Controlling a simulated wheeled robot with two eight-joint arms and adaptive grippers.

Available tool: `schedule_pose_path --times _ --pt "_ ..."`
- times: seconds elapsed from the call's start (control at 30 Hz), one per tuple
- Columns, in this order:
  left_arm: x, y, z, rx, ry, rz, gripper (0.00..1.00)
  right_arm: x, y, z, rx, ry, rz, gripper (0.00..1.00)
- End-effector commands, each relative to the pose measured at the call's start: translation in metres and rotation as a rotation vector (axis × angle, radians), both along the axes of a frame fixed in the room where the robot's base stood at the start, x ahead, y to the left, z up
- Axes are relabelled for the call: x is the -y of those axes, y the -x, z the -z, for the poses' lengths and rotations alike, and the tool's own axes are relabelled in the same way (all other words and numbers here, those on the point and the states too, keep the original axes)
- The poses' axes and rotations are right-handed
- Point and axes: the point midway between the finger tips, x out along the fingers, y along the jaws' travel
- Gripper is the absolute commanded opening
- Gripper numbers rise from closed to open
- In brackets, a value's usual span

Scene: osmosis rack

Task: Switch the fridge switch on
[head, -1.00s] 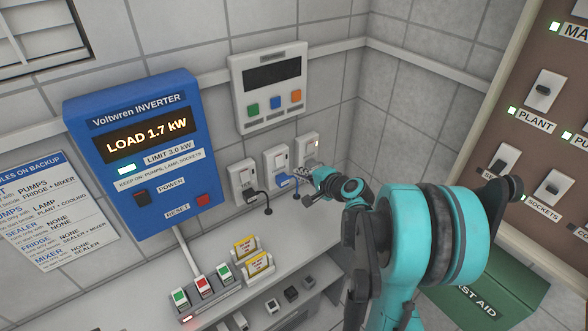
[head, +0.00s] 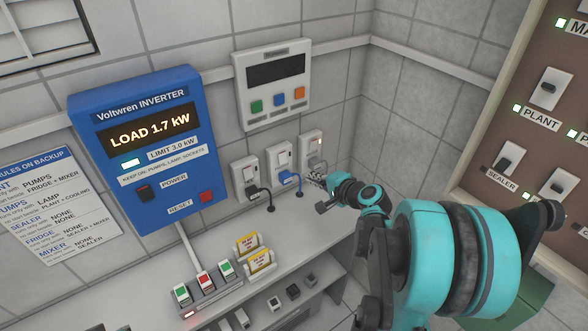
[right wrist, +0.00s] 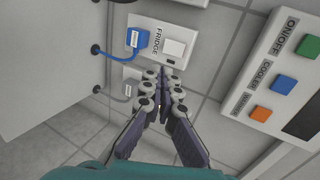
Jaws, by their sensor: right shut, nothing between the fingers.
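The fridge switch plate is the one with the blue plug, the middle of three wall plates in the head view (head: 274,152). In the right wrist view its plate (right wrist: 149,56) reads FRIDGE, with a white rocker (right wrist: 174,47) and a blue plug (right wrist: 135,39). I cannot tell the rocker's position. My right gripper (head: 314,178) is shut and empty, in front of the wall near the lower part of the right plate. In the right wrist view its fingertips (right wrist: 165,74) show just below the rocker in the picture; contact is not clear. My left gripper is not in view.
The blue inverter (head: 148,200) reads LOAD 1.7 kW, limit 3.0 kW. A keypad panel (head: 297,67) hangs above the plates. A shelf (head: 225,311) with small switches and yellow cards is below. The right plate (head: 311,141) has a grey plug (right wrist: 129,91).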

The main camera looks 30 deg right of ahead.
Motion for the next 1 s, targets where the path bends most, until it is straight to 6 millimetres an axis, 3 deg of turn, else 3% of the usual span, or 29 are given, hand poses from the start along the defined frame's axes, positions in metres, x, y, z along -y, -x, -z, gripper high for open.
schedule_pose_path --times 0.27,0.73,1.0 --pt "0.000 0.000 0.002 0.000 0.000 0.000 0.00 -0.001 -0.010 0.004 0.000 0.000 -0.001 0.00" --pt "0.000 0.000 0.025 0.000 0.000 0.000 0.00 -0.009 -0.096 0.043 0.000 -0.001 -0.002 0.00" --pt "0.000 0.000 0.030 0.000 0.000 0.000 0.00 -0.011 -0.127 0.044 0.000 0.000 -0.001 0.00"
